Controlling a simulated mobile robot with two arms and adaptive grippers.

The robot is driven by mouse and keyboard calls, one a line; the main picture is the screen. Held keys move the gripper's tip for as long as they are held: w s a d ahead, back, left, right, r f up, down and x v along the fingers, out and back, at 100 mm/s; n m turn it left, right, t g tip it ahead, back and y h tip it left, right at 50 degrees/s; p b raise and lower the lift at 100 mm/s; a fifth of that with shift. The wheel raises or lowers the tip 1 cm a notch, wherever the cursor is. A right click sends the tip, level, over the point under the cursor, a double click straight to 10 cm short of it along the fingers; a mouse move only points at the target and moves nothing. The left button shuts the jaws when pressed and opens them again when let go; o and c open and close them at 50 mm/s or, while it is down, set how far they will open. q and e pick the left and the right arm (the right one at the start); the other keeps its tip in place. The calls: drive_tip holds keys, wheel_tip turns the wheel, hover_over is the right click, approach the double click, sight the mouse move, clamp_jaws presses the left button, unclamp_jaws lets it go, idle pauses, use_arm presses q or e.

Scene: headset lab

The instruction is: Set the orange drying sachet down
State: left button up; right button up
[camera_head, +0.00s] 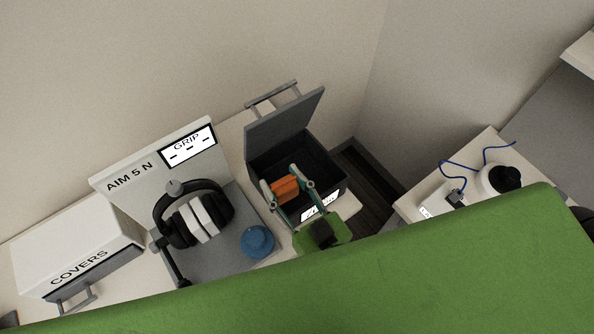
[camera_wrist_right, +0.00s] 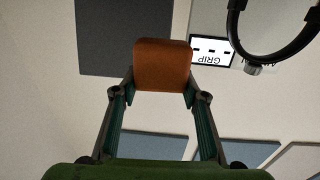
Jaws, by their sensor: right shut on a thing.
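The orange drying sachet (camera_head: 286,188) is held between the fingers of my right gripper (camera_head: 289,186). In the head view it shows over the opening of a black lidded box (camera_head: 319,163), whose grey lid (camera_head: 284,119) stands open. I cannot tell how far the sachet is above the box floor. In the right wrist view the orange sachet (camera_wrist_right: 163,65) sits between the fingertips of the right gripper (camera_wrist_right: 163,88). My left gripper is not in view.
A stand marked "AIM 5 N" (camera_head: 130,180) holds a black headset (camera_head: 163,229) left of the box. A blue round piece (camera_head: 257,241) lies beside it. A white "COVERS" box (camera_head: 72,240) stands at far left. A blue cable (camera_head: 461,163) and a white round device (camera_head: 494,177) are at right.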

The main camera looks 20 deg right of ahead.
drive_tip(key=shift+s+a+r+n+y+p, duration=0.15)
drive_tip(key=shift+a+r+n+y+p, duration=0.2)
drive_tip(key=shift+a+r+p, duration=0.45)
drive_tip(key=shift+a+f+y, duration=0.15)
drive_tip(key=shift+f+y, duration=0.1)
use_arm(q)
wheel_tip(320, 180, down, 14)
drive_tip(key=b, duration=1.7)
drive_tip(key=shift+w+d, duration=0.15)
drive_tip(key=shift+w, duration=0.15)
use_arm(e)
drive_tip(key=w+d+f, duration=0.8)
drive_tip(key=w+f, duration=0.3)
drive_tip(key=f, duration=0.2)
drive_tip(key=shift+w, duration=0.2)
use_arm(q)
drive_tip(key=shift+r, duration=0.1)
